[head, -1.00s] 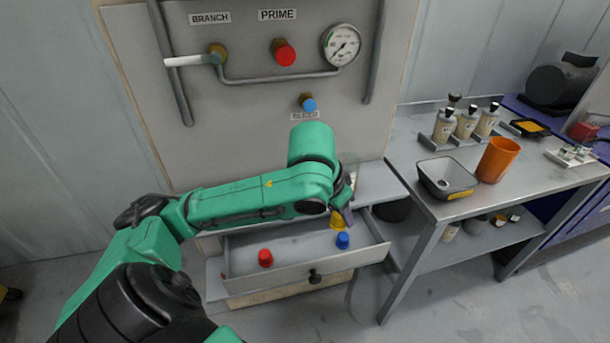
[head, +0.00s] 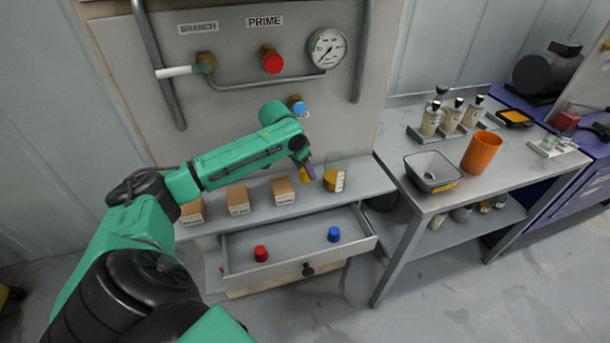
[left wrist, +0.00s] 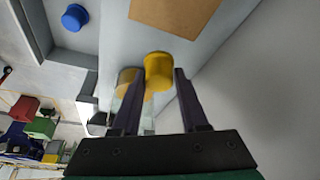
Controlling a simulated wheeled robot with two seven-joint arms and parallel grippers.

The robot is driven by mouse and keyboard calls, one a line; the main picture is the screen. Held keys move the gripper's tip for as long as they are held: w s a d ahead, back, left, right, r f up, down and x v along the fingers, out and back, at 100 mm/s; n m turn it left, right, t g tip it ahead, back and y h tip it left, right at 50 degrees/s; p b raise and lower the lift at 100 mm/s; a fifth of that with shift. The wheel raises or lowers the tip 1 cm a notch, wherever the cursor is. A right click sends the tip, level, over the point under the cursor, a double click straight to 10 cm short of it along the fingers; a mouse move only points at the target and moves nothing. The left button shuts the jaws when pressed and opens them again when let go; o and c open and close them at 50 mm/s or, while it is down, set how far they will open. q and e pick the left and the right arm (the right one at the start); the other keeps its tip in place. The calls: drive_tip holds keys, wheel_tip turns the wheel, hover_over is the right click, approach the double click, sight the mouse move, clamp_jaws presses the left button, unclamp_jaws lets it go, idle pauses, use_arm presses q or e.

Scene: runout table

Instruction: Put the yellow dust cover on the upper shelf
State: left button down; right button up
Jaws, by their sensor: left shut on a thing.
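The yellow dust cover (head: 304,175) is between the fingers of my left gripper (head: 307,169), which is shut on it. In the left wrist view the yellow cover (left wrist: 158,70) sits between the two dark fingertips. In the head view it appears in front of the grey shelf (head: 360,183) above the open drawer, beside a cardboard box. I cannot tell whether it touches the shelf. The arm and fingers hide part of it. My right gripper is not in view.
Several cardboard boxes (head: 238,200) and a yellow labelled cylinder (head: 334,180) stand on the shelf. The open drawer (head: 285,262) below holds a red cover (head: 261,253) and a blue cover (head: 334,234). The panel (head: 230,110) rises behind. A table (head: 420,195) stands to the right.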

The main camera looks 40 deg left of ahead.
sight(305, 179)
use_arm(q)
wheel_tip(305, 179, down, 3)
drive_tip(key=shift+s+p, duration=0.15)
drive_tip(key=shift+p, duration=0.25)
drive_tip(key=shift+a+f+p, duration=0.1)
drive_tip(key=shift+f+p, duration=0.15)
drive_tip(key=shift+p, duration=0.1)
drive_tip(key=shift+w+f, duration=0.2)
drive_tip(key=shift+f, duration=0.05)
drive_tip(key=shift+c, duration=2.2)
unclamp_jaws()
drive_tip(key=b+v, duration=0.2)
drive_tip(key=v, duration=1)
drive_tip(key=shift+r, duration=0.2)
